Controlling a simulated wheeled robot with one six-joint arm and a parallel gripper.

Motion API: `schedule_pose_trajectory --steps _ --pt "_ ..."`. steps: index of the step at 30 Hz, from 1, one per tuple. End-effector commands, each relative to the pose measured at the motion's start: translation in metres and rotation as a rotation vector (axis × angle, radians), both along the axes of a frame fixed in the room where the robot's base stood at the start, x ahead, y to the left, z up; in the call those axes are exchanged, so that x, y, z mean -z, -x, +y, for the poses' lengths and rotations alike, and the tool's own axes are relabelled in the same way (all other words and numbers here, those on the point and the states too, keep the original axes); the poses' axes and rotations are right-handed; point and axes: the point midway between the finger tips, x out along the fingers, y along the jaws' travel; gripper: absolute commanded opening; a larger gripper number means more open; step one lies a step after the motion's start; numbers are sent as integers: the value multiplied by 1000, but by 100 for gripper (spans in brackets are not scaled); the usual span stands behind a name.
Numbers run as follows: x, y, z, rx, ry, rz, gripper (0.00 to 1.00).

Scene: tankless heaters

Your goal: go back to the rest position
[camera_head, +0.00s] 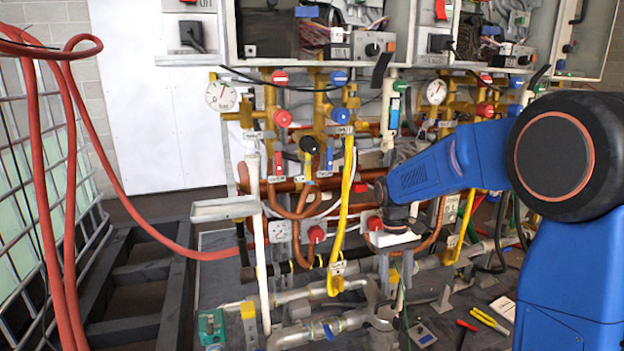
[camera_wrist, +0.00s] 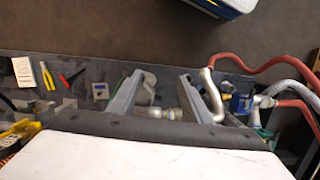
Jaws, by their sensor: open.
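My gripper (camera_wrist: 161,82) is open in the wrist view. Its two grey fingers stand apart with nothing held between them; a grey pipe shows on the bench below and behind the gap. In the head view my blue arm reaches in from the right, and its wrist bends downward in front of the pipework. The fingers are hard to tell from the grey pipes there.
Copper pipes and yellow valves, with a pressure gauge (camera_head: 221,96), stand close behind my wrist. Yellow pliers (camera_head: 489,320) lie on the bench at the lower right. Red hoses (camera_head: 41,180) hang at the left. A grey tray (camera_head: 225,208) juts out left of my wrist.

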Motion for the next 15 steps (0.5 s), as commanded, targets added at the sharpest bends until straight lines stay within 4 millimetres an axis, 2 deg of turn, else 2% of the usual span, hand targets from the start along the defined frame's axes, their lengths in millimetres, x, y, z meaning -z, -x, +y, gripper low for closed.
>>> schedule_pose_trajectory --steps 1,6,15 --pt "-11 12 -4 10 -5 -25 45" --pt "-37 46 -14 41 -18 -96 45" --pt "-70 111 -30 95 -41 -221 45"
